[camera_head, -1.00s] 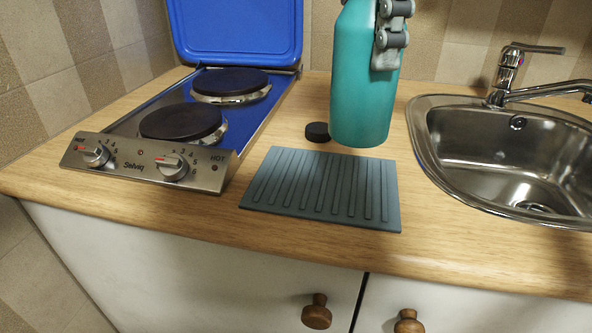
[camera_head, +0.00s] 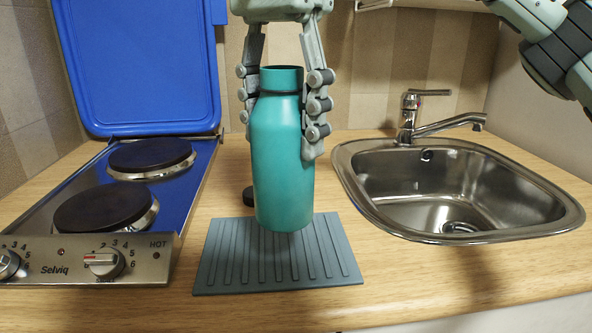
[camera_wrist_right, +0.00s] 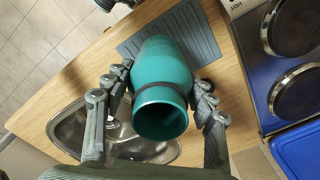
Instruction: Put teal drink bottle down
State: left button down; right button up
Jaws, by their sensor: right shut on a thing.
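The teal drink bottle (camera_head: 283,165) is upright, with an open top and a dark ring at its neck. My right gripper (camera_head: 285,105) comes down from above, its fingers closed on both sides of the bottle's upper part. In the right wrist view I look down on the bottle's mouth (camera_wrist_right: 160,115) between the fingers. The bottle's base appears over the rear part of the grey-blue ribbed mat (camera_head: 275,270); I cannot tell whether it touches. My left gripper is not seen.
A hob (camera_head: 105,205) with a raised blue lid (camera_head: 140,65) stands left of the mat. A steel sink (camera_head: 450,190) with a tap (camera_head: 410,115) lies to the right. A small black round thing (camera_head: 248,197) is partly hidden behind the bottle. The mat's front is clear.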

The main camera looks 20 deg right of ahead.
aim_at(299, 165)
jog(key=shift+w+d+f, duration=0.95)
jog(key=shift+w+d, duration=0.1)
jog(key=shift+d, duration=0.15)
jog(key=shift+f, duration=0.25)
notch_tip(299, 165, down, 3)
jog(key=shift+f+b, duration=0.15)
jog(key=shift+b, duration=0.15)
jog(key=shift+f, duration=0.25)
jog(key=o, duration=1.1)
jog(key=shift+c, duration=0.2)
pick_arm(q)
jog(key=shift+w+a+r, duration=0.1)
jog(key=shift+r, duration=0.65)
pick_arm(e)
jog(key=o, duration=0.4)
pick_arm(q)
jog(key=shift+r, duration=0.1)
pick_arm(e)
jog(key=shift+o, duration=0.2)
